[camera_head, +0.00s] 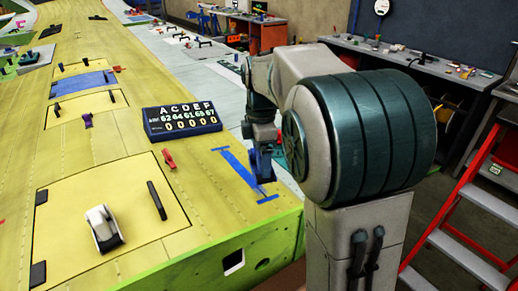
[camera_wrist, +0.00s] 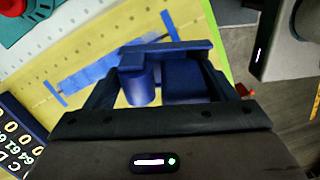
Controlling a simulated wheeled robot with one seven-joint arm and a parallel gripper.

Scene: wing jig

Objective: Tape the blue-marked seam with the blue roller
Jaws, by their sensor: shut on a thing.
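The blue-marked seam (camera_head: 239,173) is a blue strip with a crossbar at each end, on the yellow wing skin near its green edge. It also shows in the wrist view (camera_wrist: 92,74), running diagonally behind the roller. My gripper (camera_wrist: 160,95) is shut on the blue roller (camera_wrist: 188,79), which has a blue cylinder (camera_wrist: 139,86) and a dark blue frame. In the head view the roller (camera_head: 262,163) is just right of the seam's middle, near its lower end. I cannot tell whether it touches the skin. My arm hides part of that area.
A dark board with numbers (camera_head: 182,122) stands left of the seam's upper end. A red clip (camera_head: 168,158), a black bar (camera_head: 157,200) and a white device (camera_head: 103,228) sit on the yellow skin. A red ladder (camera_head: 465,220) stands at right.

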